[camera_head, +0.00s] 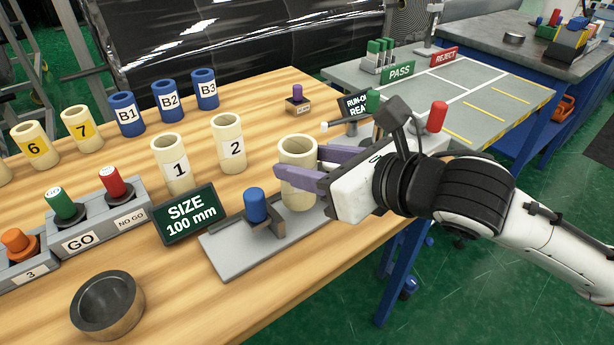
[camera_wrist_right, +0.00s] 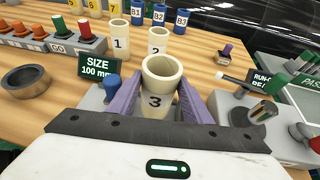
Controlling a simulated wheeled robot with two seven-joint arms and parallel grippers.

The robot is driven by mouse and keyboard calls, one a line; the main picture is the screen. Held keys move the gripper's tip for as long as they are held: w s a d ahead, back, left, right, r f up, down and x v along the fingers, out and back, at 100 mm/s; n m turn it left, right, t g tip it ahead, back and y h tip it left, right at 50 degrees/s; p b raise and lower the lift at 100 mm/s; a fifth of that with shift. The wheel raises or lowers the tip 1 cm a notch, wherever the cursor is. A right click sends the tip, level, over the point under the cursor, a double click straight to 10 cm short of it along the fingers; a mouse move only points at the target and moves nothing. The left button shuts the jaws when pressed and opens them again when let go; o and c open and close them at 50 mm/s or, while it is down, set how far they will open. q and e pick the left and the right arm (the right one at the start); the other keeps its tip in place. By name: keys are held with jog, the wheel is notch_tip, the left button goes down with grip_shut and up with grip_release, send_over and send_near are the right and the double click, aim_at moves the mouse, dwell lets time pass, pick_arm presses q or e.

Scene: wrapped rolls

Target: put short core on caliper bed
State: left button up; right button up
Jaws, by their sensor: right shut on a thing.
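My right gripper (camera_head: 318,172) has its purple fingers shut around the cream core 3 (camera_head: 298,152). Its label "3" faces me in the right wrist view (camera_wrist_right: 155,101). The core is upright at the right end of the grey caliper bed (camera_head: 222,262), beside the blue-knobbed jaw (camera_head: 256,206). I cannot tell whether its base touches the bed. Cream cores 1 (camera_head: 170,165) and 2 (camera_head: 231,142) stand upright on the table behind the bed. Which core is shorter is hard to judge. My left gripper is not in view.
A "SIZE 100 mm" sign (camera_head: 185,214) stands left of the bed. GO/NO GO gauges (camera_head: 95,215) and a dark ring (camera_head: 107,305) are further left. Blue cores (camera_head: 169,95) stand behind. The PASS/REJECT table (camera_head: 490,88) is at the right. Wood in front of the bed is clear.

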notch_tip(320, 180, down, 2)
jog(key=shift+f, duration=0.15)
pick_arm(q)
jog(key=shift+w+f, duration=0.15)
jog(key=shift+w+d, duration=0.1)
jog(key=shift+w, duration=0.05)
pick_arm(e)
jog(key=shift+f, duration=0.1)
jog(key=o, duration=1.1)
jog(key=shift+f, duration=0.1)
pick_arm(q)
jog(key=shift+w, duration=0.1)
